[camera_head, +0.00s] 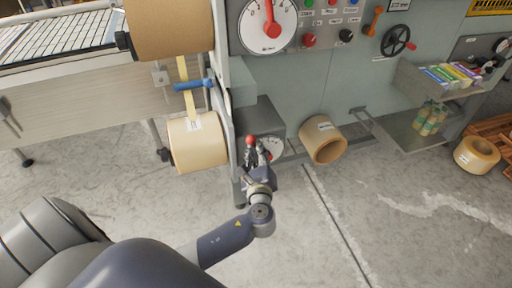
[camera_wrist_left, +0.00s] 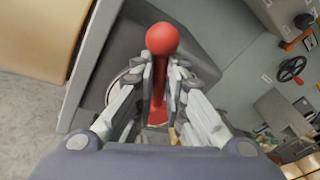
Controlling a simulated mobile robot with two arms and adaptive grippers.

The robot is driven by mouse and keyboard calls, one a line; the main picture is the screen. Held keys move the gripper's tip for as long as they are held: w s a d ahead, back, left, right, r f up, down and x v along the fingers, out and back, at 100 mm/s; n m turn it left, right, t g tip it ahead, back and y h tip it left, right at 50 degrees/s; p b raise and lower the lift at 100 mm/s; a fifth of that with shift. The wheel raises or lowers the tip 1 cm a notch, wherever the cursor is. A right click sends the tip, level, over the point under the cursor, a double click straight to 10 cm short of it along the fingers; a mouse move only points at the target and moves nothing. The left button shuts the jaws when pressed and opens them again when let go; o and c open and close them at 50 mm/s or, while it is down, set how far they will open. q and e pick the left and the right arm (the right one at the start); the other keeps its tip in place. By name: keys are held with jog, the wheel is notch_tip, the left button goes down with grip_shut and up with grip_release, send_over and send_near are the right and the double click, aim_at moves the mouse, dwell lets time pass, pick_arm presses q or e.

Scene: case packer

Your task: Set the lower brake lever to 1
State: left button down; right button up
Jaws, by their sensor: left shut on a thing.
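The lower brake lever is red with a round red knob (camera_wrist_left: 162,38); the knob also shows in the head view (camera_head: 250,140). Its white dial (camera_head: 272,149) is partly hidden behind my gripper. My left gripper (camera_head: 257,157) is at the lever, and in the left wrist view its fingers (camera_wrist_left: 161,88) are shut on the lever's shaft just below the knob. The number the lever points at is hidden. My right gripper is not in view.
An upper dial (camera_head: 267,22) with a red pointer is above. A lower tape roll (camera_head: 197,141) hangs close left of my gripper. A cardboard-coloured roll (camera_head: 322,139) is at the right. A shelf (camera_head: 412,128) with bottles stands further right. Floor in front is clear.

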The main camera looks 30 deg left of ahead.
pick_arm(q)
jog(key=c, duration=1.6)
grip_release()
jog(key=shift+c, duration=0.2)
jog(key=v, duration=1.2)
jog(key=shift+a+f, duration=0.1)
